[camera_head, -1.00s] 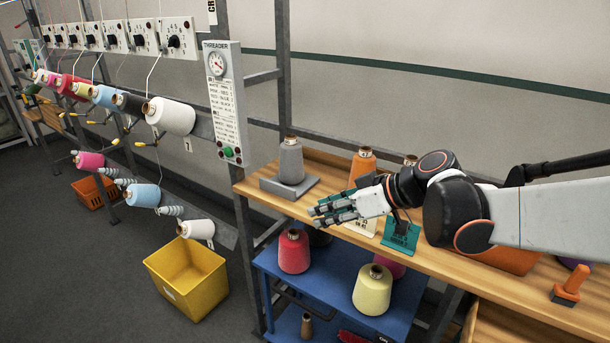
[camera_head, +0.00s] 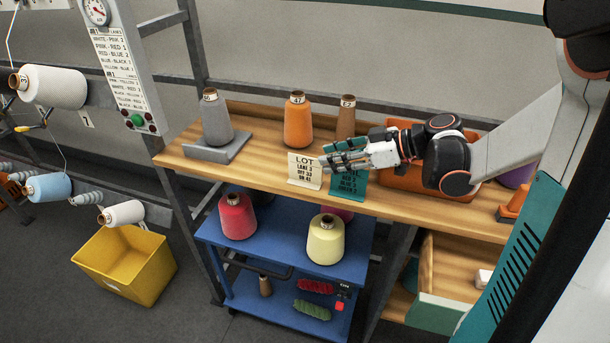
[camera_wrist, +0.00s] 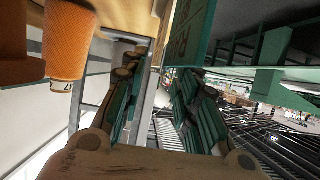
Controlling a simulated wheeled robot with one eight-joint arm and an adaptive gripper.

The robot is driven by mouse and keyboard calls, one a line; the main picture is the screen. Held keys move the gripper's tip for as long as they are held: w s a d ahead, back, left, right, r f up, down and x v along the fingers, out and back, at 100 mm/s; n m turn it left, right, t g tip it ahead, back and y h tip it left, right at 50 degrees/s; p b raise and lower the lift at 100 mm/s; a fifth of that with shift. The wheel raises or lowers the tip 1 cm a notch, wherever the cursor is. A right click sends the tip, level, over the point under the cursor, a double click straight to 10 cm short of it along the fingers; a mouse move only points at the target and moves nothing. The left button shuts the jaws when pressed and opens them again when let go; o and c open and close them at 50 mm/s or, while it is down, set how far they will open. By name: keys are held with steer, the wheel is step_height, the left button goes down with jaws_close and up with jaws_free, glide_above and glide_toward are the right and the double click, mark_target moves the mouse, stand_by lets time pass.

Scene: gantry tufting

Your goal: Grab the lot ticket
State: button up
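The lot ticket (camera_head: 305,171) is a cream card printed "LOT", standing upright at the shelf's front edge in the head view. A teal card (camera_head: 349,184) with dark print stands just right of it. My gripper (camera_head: 329,160) is above the teal card, its fingertips at the ticket's upper right edge. Whether they touch the ticket cannot be told. In the wrist view my gripper (camera_wrist: 160,100) has its fingers spread with a gap between them. A green card-like panel (camera_wrist: 195,28) shows beyond the fingers there. I cannot clearly pick out the ticket in that view.
Grey (camera_head: 217,120), orange (camera_head: 298,122) and brown (camera_head: 346,117) cones stand behind on the wooden shelf (camera_head: 260,165). An orange bin (camera_head: 405,178) sits behind my wrist. A blue cart (camera_head: 275,250) with cones stands below. A yellow bin (camera_head: 125,265) is on the floor.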

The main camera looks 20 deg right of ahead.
mark_target(305, 181)
steer(key=x, duration=0.2)
steer(key=shift+w+a+f, duration=0.15)
steer(key=shift+a+f, duration=0.05)
steer(key=shift+a, duration=0.1)
steer(key=shift+w+r+b+x, duration=0.1)
steer(key=shift+b+x, duration=0.25)
steer(key=shift+x, duration=0.55)
steer(key=shift+w+r+b+x, duration=0.15)
steer(key=shift+b+x, duration=0.25)
steer(key=shift+x, duration=0.45)
steer(key=shift+w+r+b+x, duration=0.1)
steer(key=shift+b+x, duration=0.25)
steer(key=shift+x, duration=0.55)
steer(key=shift+c, duration=0.4)
jaws_close()
